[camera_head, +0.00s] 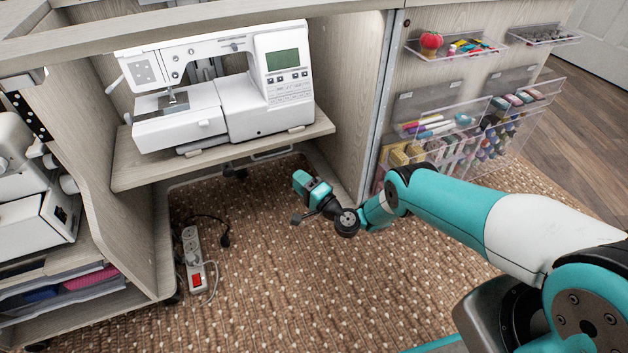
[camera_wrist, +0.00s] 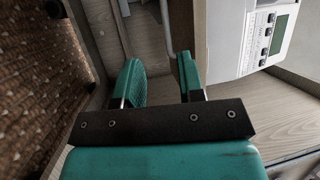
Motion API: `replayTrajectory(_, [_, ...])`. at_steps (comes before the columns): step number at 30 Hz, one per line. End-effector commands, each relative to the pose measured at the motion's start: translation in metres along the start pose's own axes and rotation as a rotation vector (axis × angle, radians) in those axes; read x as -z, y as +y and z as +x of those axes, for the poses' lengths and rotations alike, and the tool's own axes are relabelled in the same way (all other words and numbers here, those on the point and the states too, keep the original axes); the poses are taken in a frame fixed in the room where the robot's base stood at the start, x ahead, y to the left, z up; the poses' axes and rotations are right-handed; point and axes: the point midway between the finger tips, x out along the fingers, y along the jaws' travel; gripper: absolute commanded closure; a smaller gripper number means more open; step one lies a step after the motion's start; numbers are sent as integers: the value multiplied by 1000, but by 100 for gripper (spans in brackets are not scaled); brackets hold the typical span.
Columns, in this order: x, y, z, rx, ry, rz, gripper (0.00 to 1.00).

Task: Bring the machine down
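The white sewing machine (camera_head: 265,95) stands upright on a wooden shelf (camera_head: 140,170) inside the cabinet opening, a little below the top frame. Its side with the green screen also shows at upper right in the wrist view (camera_wrist: 255,38). A thin metal bar (camera_head: 272,153) sits under the shelf's front edge. My gripper (camera_head: 303,183) is below and in front of the shelf's right part. In the wrist view its teal fingers (camera_wrist: 158,62) are apart, with nothing held between them. Pale metal tubing (camera_wrist: 166,22) shows beyond the fingertips; I cannot tell its exact distance.
A second machine (camera_head: 30,185) stands in the left compartment. A power strip (camera_head: 193,260) with a red switch and cables lies on the carpet (camera_head: 270,290). Clear bins (camera_head: 440,130) with sewing supplies hang on the panel at right. The carpet below my gripper is mostly clear.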

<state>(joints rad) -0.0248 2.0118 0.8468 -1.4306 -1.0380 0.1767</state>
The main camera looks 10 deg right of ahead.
Motion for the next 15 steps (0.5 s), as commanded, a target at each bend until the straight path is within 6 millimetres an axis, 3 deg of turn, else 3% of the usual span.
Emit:
replayTrajectory(1, [1, -7, -7, -3, 2, 1, 64])
replayTrajectory(9, [1, -3, -41, -2, 2, 2, 64])
replayTrajectory(15, [0, -1, -52, -1, 0, 1, 64])
